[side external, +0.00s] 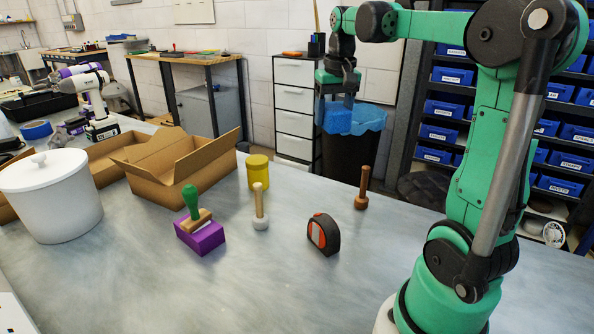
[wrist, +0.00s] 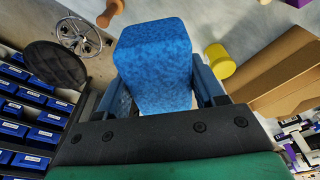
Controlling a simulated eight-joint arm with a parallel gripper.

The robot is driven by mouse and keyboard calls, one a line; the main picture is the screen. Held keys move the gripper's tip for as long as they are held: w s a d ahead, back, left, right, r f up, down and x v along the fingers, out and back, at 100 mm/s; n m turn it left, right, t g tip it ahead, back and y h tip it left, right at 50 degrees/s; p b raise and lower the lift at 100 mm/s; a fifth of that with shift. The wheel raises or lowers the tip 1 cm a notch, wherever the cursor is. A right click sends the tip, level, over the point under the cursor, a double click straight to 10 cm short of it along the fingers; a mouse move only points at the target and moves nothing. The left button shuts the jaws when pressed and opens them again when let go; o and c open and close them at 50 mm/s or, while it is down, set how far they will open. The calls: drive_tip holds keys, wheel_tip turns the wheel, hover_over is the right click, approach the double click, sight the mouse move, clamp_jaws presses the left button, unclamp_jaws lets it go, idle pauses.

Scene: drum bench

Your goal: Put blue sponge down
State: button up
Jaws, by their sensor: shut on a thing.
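The blue sponge (wrist: 153,62) is a speckled blue block, seen close up in the wrist view. My gripper (wrist: 163,88) is shut on it, with a finger on each side, and its far end sticks out past the fingers. In the side view my gripper (side external: 346,92) is raised above the far side of the bench, fingers pointing down. There the sponge is hard to tell from the blue bin liner behind it.
The grey bench (side external: 270,285) holds a brown wooden peg (side external: 362,188), a tape measure (side external: 323,234), a white-based peg (side external: 260,210), a green-handled stamp on a purple block (side external: 200,235), a yellow can (side external: 258,172), open cardboard boxes (side external: 180,165) and a white pot (side external: 50,200). The front middle is clear.

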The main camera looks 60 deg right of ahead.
drive_tip(key=s+m+g, duration=0.2)
drive_tip(key=s+m, duration=0.6)
drive_tip(key=m, duration=0.4)
drive_tip(key=m+g+y, duration=0.1)
drive_tip(key=m, duration=1.5)
hover_over(395, 243)
drive_tip(key=f, duration=2)
drive_tip(key=shift+w+f, duration=0.1)
drive_tip(key=shift+w, duration=0.15)
drive_tip(key=o, duration=1.2)
